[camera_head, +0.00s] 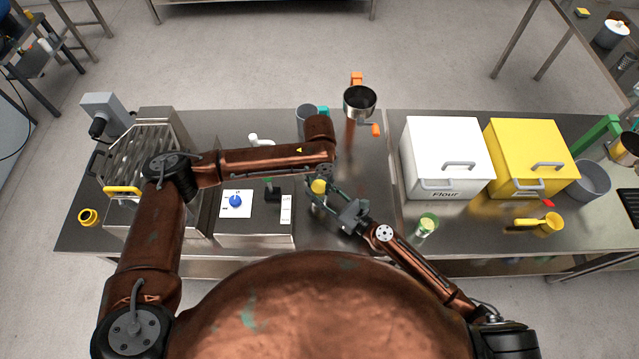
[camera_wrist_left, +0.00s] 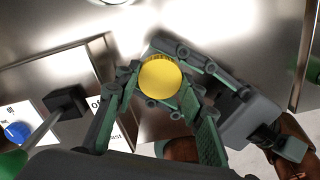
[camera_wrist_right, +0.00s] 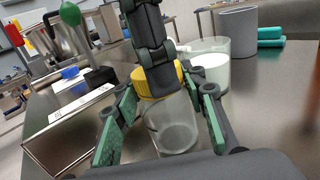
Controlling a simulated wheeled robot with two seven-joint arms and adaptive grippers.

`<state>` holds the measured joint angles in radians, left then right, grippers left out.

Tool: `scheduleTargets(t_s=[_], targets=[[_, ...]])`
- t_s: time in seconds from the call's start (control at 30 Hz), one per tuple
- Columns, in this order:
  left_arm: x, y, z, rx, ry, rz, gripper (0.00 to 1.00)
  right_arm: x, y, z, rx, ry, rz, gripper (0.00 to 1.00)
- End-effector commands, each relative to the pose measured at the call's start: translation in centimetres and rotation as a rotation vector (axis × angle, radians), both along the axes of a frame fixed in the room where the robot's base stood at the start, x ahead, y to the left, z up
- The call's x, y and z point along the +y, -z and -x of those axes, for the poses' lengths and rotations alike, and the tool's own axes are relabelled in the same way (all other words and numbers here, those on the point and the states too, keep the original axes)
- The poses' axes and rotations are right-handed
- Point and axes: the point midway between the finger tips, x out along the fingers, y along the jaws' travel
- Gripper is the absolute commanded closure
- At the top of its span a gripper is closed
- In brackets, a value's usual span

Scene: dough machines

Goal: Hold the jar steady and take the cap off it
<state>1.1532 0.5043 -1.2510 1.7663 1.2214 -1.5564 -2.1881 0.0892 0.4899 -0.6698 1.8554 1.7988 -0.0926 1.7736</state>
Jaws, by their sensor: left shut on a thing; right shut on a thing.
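The clear glass jar (camera_wrist_right: 176,128) stands upright between the two fingers of my right gripper (camera_wrist_right: 165,125), which is shut on its body. The yellow cap (camera_wrist_right: 148,84) sits on top of the jar. It shows from above in the left wrist view (camera_wrist_left: 161,79) and small in the head view (camera_head: 319,186). My left gripper (camera_wrist_left: 158,82) comes down from above and is shut on the cap, with one finger on each side. In the right wrist view its finger covers part of the cap. The jar's body is hidden under the cap in the left wrist view.
A control panel with a blue knob (camera_head: 236,201) and black lever is left of the jar. Behind stand a grey cup (camera_head: 307,122) and a metal funnel (camera_head: 360,101).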

Motion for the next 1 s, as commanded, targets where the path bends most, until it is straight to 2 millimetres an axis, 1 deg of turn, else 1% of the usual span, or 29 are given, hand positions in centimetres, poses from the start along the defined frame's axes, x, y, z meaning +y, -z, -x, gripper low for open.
scheduleTargets(t_s=[0.03,0.27,0.3,0.5,0.83,0.93,1.0], targets=[[-0.1,0.1,0.1,0.002,-0.007,0.002,0.92,0.0,1.0,0.5,0.015,-0.005,0.006,1.0],[-0.2,0.1,0.1,0.002,-0.006,0.002,0.92,0.0,1.0,0.5,0.015,-0.005,0.006,1.0],[-0.2,0.1,0.1,0.002,-0.005,0.002,0.61,0.0,1.0,0.5,0.015,-0.005,0.006,1.0],[-0.1,0.1,0.1,0.002,-0.005,0.001,0.47,0.0,1.0,0.5,0.015,-0.005,0.006,1.0],[-0.1,-0.1,0.0,0.0,-0.006,0.001,0.46,0.0,1.0,0.5,0.015,-0.005,0.006,1.0],[0.0,-0.9,0.0,-0.001,-0.005,0.0,0.46,0.0,1.0,0.5,0.015,-0.005,0.006,1.0],[-0.1,-1.8,0.0,-0.002,-0.004,0.001,0.46,0.0,1.0,0.5,0.015,-0.005,0.006,1.0]])
